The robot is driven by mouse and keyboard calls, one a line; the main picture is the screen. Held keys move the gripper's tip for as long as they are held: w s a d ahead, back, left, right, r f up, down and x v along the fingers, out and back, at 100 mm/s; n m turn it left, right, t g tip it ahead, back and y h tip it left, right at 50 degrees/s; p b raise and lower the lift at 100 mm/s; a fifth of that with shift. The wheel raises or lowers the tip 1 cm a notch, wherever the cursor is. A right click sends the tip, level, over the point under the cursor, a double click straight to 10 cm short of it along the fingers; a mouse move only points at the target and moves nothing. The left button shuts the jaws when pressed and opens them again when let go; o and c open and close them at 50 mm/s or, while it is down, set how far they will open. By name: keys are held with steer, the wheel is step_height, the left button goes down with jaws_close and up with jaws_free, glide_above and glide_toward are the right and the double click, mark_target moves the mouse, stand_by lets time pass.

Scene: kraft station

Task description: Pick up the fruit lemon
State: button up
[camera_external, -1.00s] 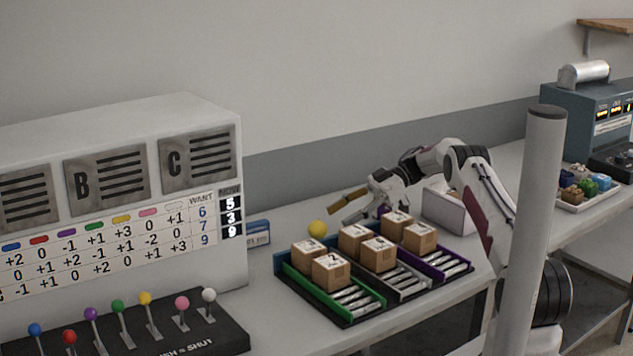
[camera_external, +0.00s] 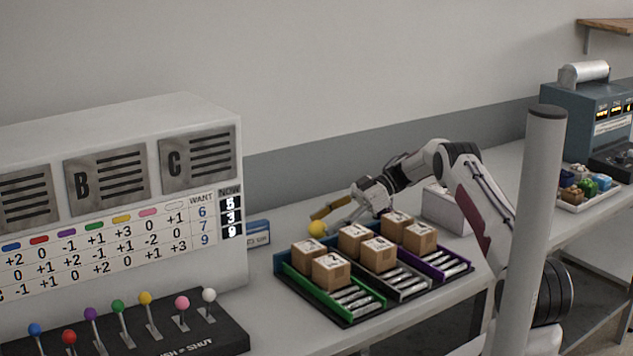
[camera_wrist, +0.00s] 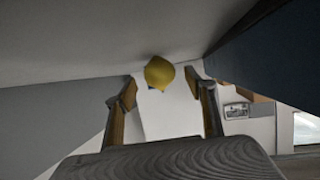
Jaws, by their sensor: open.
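The yellow lemon (camera_external: 317,229) lies on the bench behind the box rack, near its left back corner. It also shows in the wrist view (camera_wrist: 159,72), just beyond the fingertips and roughly between them. My gripper (camera_external: 328,217) is open, with its fingers pointing left toward the lemon. In the wrist view the two fingers of my gripper (camera_wrist: 160,92) stand apart with nothing between them. In the outside view the fingertips are very close to the lemon; I cannot tell whether they touch it.
A rack (camera_external: 347,318) with several numbered cardboard boxes stands in front of the lemon. A small blue and white box (camera_external: 257,233) is to the left. A white box (camera_external: 447,210) stands behind the rack, below my arm. The white panel (camera_external: 215,130) rises farther left.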

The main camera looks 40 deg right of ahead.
steer(key=shift+w+a+f, duration=0.1)
steer(key=shift+a+f, duration=0.2)
steer(key=shift+a, duration=0.35)
steer(key=c, duration=1.2)
